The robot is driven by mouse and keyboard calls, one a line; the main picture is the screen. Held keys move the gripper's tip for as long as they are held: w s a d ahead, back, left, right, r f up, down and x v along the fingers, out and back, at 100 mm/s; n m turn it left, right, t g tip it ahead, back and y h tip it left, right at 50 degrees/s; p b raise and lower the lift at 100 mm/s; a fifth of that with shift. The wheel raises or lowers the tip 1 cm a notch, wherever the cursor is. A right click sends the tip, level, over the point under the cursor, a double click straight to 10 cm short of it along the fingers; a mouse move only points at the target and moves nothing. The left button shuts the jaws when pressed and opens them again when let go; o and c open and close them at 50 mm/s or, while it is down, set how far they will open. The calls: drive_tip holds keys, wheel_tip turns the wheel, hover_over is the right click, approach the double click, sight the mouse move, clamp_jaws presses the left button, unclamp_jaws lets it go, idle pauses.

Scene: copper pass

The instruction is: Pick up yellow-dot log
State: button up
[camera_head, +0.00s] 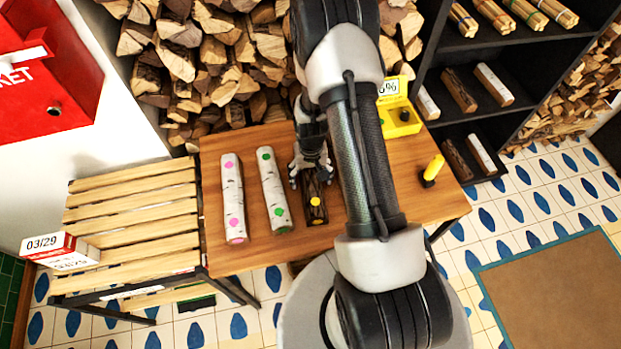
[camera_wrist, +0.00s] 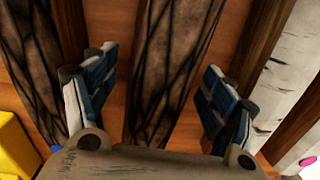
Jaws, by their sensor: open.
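The yellow-dot log (camera_head: 317,213) is dark-barked and lies on the wooden table, with a yellow dot on top and another on its near end. My gripper (camera_head: 312,175) is over its far part, which it partly hides. In the wrist view, my open gripper (camera_wrist: 155,75) has one finger on each side of a dark-barked log (camera_wrist: 168,65), with space between both fingers and the bark. No dot shows on that log there. I cannot tell how far the fingertips reach down beside it.
Left of it lie a green-dot birch log (camera_head: 273,188) and a pink-dot birch log (camera_head: 232,195). Another dark log (camera_wrist: 35,60) lies left in the wrist view. A yellow bin (camera_head: 400,118) and a yellow upright object (camera_head: 433,168) stand right. A slatted rack (camera_head: 130,215) adjoins the table.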

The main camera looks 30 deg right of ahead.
drive_tip(key=c, duration=1.8)
